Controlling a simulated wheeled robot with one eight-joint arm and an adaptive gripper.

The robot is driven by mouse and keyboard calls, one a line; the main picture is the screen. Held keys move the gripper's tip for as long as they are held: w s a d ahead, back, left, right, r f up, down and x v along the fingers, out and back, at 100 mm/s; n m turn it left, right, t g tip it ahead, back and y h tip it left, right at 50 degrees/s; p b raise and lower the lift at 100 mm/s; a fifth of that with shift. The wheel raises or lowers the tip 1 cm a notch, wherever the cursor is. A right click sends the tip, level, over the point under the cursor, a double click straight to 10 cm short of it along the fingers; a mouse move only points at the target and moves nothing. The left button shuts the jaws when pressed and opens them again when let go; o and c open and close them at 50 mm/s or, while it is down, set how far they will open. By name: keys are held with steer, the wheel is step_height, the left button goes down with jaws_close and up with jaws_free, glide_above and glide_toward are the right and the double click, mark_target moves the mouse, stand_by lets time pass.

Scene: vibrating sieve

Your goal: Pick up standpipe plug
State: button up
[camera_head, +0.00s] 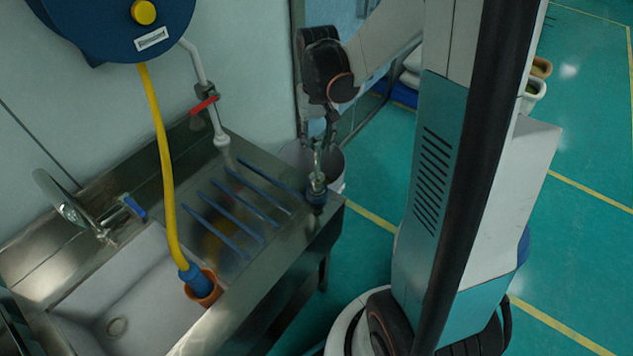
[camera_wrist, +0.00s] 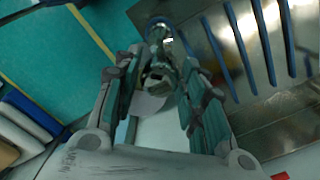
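What I take for the standpipe plug (camera_head: 317,179) is a small metallic upright piece in a dark blue round holder (camera_head: 316,195) at the right corner of the steel sink counter. My gripper (camera_head: 318,142) points down directly above it, with its two fingers apart. In the wrist view, the fingers of my gripper (camera_wrist: 158,65) stand apart on either side of a grey metallic piece (camera_wrist: 160,78), seemingly the plug's upper part. The blue ring of the holder (camera_wrist: 158,25) shows beyond it. I cannot tell whether either finger touches the plug.
The steel counter (camera_head: 237,265) has several blue strips (camera_head: 240,217). A yellow hose (camera_head: 165,170) hangs from a blue reel (camera_head: 120,25) into an orange-brown fitting (camera_head: 205,287) by the basin (camera_head: 130,290). A grey bin (camera_head: 298,153) stands behind the corner.

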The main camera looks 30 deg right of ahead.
steer(key=b, duration=0.1)
glide_above(317, 170)
steer(key=f, duration=0.5)
steer(key=shift+w+d+f, duration=0.3)
steer(key=shift+w+f, duration=0.05)
jaws_close()
